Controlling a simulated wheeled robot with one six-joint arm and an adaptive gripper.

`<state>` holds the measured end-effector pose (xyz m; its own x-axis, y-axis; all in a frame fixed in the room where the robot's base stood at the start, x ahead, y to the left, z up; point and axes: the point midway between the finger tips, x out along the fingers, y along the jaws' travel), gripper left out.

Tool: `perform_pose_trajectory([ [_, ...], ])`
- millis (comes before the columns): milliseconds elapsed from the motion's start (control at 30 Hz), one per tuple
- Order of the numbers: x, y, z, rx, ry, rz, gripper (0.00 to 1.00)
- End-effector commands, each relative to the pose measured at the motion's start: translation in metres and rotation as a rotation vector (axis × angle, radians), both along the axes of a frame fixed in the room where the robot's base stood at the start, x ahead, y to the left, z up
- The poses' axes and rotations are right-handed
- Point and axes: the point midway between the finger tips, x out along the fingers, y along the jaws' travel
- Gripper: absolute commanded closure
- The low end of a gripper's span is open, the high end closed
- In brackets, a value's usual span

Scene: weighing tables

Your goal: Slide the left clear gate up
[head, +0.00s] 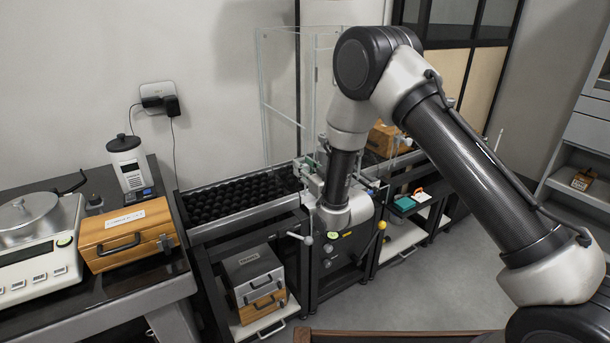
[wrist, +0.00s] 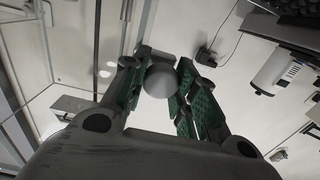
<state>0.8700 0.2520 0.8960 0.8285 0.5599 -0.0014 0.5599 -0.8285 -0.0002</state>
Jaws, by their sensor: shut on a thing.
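A tall clear panel with pale edges, which looks like the left clear gate (head: 280,80), stands upright behind the black bed of the middle bench. Its lower right part is hidden behind my arm. My gripper (head: 313,174) is low beside the panel's lower right side, partly covered by my own wrist. In the wrist view my gripper (wrist: 160,76) has its green-padded fingers closed on both sides of a round pale grey knob (wrist: 160,82). How the knob joins the gate is hard to make out.
The bench bed (head: 240,198) with black round items lies left of my gripper. A yellow-knobbed lever (head: 382,226) and a pale-knobbed lever (head: 306,240) stick out in front. A wooden box (head: 125,235) and a scale (head: 38,245) stand on the left table.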

Motion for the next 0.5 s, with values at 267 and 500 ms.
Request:
perform_pose_trajectory([
  [267, 0.0, 0.0, 0.082, 0.005, -0.007, 0.0, 1.0],
  [500, 0.0, 0.0, 0.155, 0.004, -0.007, 0.0, 1.0],
])
